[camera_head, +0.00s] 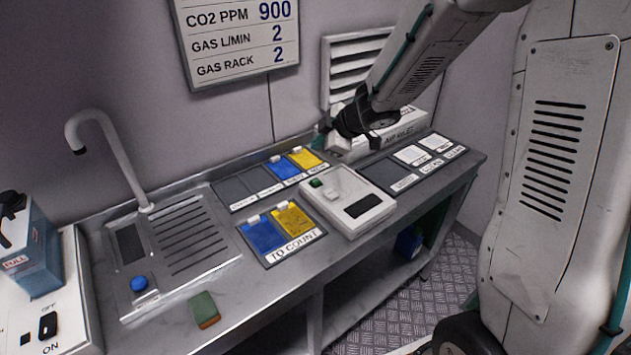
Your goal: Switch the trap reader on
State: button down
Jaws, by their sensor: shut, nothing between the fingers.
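A pale box-shaped device (335,212) stands on the counter, with a small green button (316,183), a lighter raised part and a dark, blank window (362,206). It looks like the trap reader, though I can read no name on it. My gripper (374,141) is above the back of the counter, behind and right of this device and apart from it. It is shut with nothing held; its fingers are dark and small in view. At the far left, a white panel (75,318) carries a black rocker switch (48,325) between OFF and ON labels.
A "TO COUNT" tray (270,262) with blue and yellow cards lies left of the device. Other card trays lie behind and right. A white labelled box (405,126) stands near my gripper. A sink tap (110,150), green-brown block (205,310) and blue box (38,262) are left.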

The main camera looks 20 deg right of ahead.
aim_at(319, 182)
jog(key=shift+f, duration=4.4)
jog(key=shift+f, duration=0.4)
jog(key=shift+f, duration=0.5)
jog(key=shift+r, duration=0.95)
